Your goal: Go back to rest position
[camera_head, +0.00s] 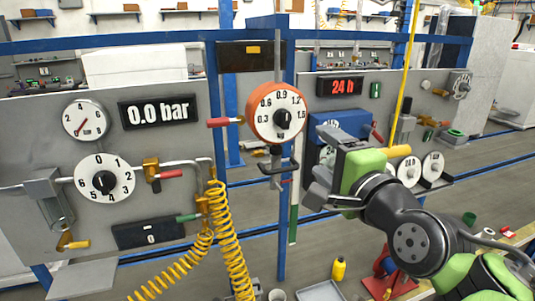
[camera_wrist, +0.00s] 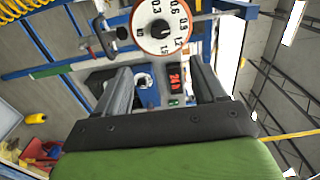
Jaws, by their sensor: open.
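My gripper (camera_head: 322,166) is raised in the right half of the head view, at the end of my green and black arm. Its two grey fingers are spread apart. The wrist view shows the same gripper (camera_wrist: 160,75) with nothing held between the fingers. An orange-rimmed round dial (camera_head: 258,128), with a white face and black knob, is on the blue frame to the left of the gripper. It also shows beyond the fingers in the wrist view (camera_wrist: 148,33). The gripper looks apart from the dial.
A grey panel at left carries a "0.0 bar" display (camera_head: 158,112), a numbered dial (camera_head: 104,202) and valves. Coiled yellow hoses (camera_head: 228,240) hang at its right. A blue post (camera_head: 287,230) stands left of my gripper. A "24 h" display (camera_head: 340,87) is behind. A yellow bottle (camera_head: 338,269) stands below.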

